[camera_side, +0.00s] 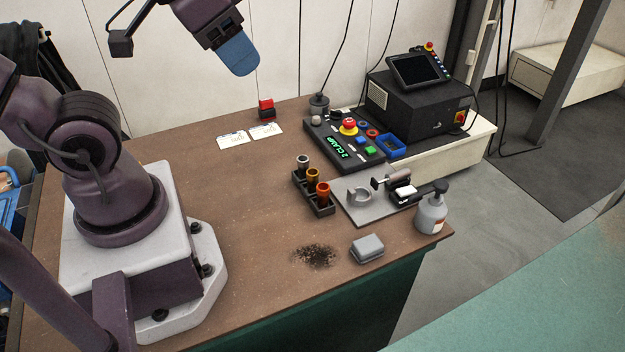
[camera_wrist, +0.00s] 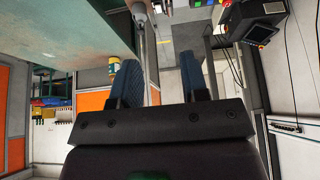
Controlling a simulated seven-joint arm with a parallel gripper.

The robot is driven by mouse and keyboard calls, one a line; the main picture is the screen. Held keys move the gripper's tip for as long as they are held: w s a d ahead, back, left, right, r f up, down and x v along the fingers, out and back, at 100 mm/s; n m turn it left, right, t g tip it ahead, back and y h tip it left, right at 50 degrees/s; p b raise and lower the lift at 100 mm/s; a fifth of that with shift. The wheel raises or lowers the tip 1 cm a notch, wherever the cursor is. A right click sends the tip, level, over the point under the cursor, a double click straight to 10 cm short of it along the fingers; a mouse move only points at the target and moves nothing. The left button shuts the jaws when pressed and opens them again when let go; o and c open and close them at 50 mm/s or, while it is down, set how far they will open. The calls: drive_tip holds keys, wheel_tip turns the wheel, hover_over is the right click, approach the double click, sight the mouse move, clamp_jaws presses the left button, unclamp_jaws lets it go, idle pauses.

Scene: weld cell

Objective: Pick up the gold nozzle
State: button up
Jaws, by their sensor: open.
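The gold nozzle (camera_side: 313,174) stands in the middle of a dark rack (camera_side: 299,184) on the brown bench. A silver nozzle (camera_side: 302,161) stands behind it and a copper-orange nozzle (camera_side: 323,190) in front of it. My gripper (camera_side: 240,58), with blue fingers, is high above the back of the bench, up and left of the rack and well apart from it. In the wrist view its two blue fingers (camera_wrist: 160,75) stand apart with nothing seen held between them. I cannot make out the gold nozzle in the wrist view.
Right of the rack lie a clamp control box (camera_side: 345,141) and a grey plate (camera_side: 376,212) with fittings. A grey block (camera_side: 367,248) and dark debris (camera_side: 315,256) lie in front. The bench left of the rack is clear.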

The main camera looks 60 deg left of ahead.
drive_tip(key=w+d+f+n+g+h, duration=0.2)
drive_tip(key=d+f+n+g+h, duration=0.25)
drive_tip(key=f+g+h, duration=0.4)
drive_tip(key=n+t+y, duration=0.6)
drive_tip(key=n+t, duration=1.5)
drive_tip(key=n, duration=0.8)
hover_over(299, 199)
drive_tip(key=shift+g, duration=0.25)
drive_tip(key=f, duration=2.2)
drive_tip(key=shift+s, duration=0.25)
drive_tip(key=shift+w+f+n+y, duration=0.15)
drive_tip(key=shift+n+y, duration=0.25)
drive_tip(key=shift+n, duration=0.1)
drive_tip(key=shift+w+f+n+y, duration=0.1)
drive_tip(key=shift+f+n+y, duration=0.05)
drive_tip(key=shift+n+y, duration=0.25)
drive_tip(key=shift+w, duration=2.5)
